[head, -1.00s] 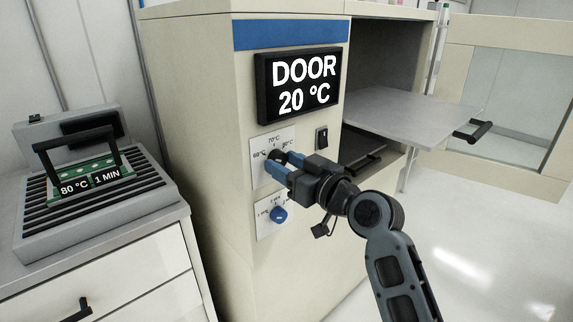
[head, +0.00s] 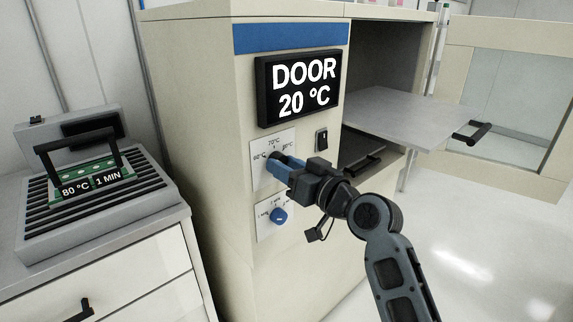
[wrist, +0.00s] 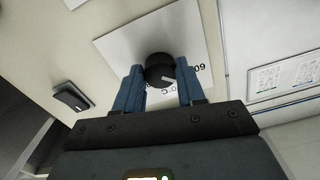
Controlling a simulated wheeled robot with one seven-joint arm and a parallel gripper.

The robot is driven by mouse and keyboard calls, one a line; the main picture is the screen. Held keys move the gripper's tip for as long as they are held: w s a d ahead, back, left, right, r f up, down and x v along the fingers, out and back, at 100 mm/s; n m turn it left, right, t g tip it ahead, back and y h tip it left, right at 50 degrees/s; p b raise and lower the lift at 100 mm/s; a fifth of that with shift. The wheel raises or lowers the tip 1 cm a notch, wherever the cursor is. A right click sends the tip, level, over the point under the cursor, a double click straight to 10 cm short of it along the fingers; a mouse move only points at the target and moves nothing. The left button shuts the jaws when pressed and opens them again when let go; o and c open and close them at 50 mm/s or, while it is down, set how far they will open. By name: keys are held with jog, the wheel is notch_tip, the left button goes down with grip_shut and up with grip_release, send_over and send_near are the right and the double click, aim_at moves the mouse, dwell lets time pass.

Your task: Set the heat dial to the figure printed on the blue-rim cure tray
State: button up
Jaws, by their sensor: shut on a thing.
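The heat dial, a black knob, sits on the upper white panel between marks that include 60, 70 and 80 °C. It shows in the wrist view (wrist: 158,66) and partly in the head view (head: 273,156). My gripper (head: 282,162) is shut on the dial, one blue finger on each side in the wrist view (wrist: 160,84). A pale pointer line shows on the dial; its exact setting is unclear. The cure tray (head: 92,181), with a green board and black handle, reads "80 °C" and "1 MIN". Its rim colour is hard to tell.
The oven display (head: 298,87) reads "DOOR 20 °C". The oven door (head: 500,100) stands open, with a shelf (head: 410,115) sticking out.

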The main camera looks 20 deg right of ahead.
jog(key=shift+m+p, duration=2.15)
jog(key=shift+m, duration=2.45)
jog(key=o, duration=1)
jog(key=shift+o, duration=0.2)
jog(key=b+v, duration=0.1)
jog(key=v, duration=0.7)
jog(key=shift+a, duration=0.1)
